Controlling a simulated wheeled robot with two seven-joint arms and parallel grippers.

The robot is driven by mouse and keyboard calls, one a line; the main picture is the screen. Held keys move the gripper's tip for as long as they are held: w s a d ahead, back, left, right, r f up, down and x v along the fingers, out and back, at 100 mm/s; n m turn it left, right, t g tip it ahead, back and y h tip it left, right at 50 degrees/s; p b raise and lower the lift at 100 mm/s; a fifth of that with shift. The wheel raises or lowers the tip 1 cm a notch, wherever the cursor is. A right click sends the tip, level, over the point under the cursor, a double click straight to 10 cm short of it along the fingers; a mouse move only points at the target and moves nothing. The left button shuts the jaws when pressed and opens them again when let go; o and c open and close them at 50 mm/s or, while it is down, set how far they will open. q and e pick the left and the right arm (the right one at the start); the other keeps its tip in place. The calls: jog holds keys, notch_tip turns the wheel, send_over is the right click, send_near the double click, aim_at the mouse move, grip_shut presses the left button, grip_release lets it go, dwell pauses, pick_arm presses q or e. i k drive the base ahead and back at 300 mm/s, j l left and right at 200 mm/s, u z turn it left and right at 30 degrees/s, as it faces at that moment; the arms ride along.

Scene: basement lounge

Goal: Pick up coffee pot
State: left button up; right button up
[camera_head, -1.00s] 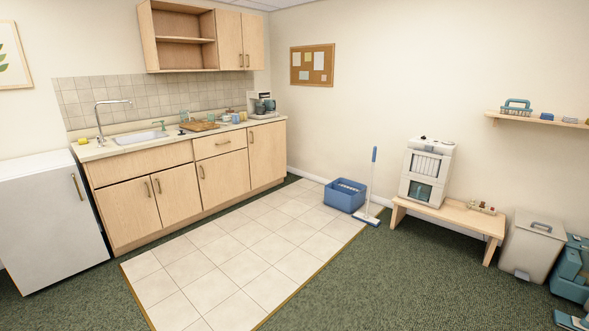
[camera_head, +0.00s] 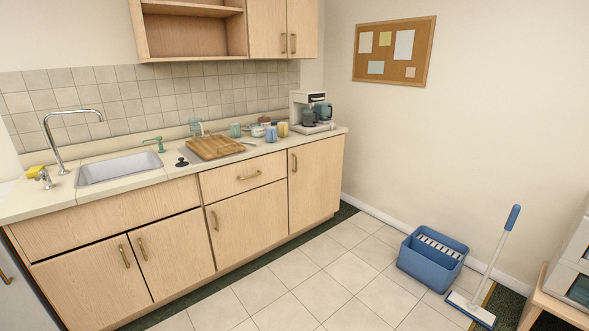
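A white and dark coffee maker (camera_head: 299,104) stands at the far right end of the kitchen counter (camera_head: 120,195). A dark coffee pot (camera_head: 308,118) appears to sit in its lower part. A second dark, rounded vessel (camera_head: 323,112) shows at the machine's right side; I cannot tell whether it is also a pot. Neither of my grippers is in view.
On the counter are a wooden cutting board (camera_head: 214,147), several cups and jars such as a blue one (camera_head: 271,134), and a sink (camera_head: 120,168). A blue bucket (camera_head: 432,260) and a mop (camera_head: 497,255) stand on the right. The tiled floor before the cabinets is clear.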

aim_at(308, 114)
jog(key=i, duration=0.7)
jog(key=i+z, duration=0.15)
jog(key=i, duration=0.55)
jog(key=i+j, duration=0.2)
jog(key=i, duration=0.5)
jog(key=l+z, duration=0.05)
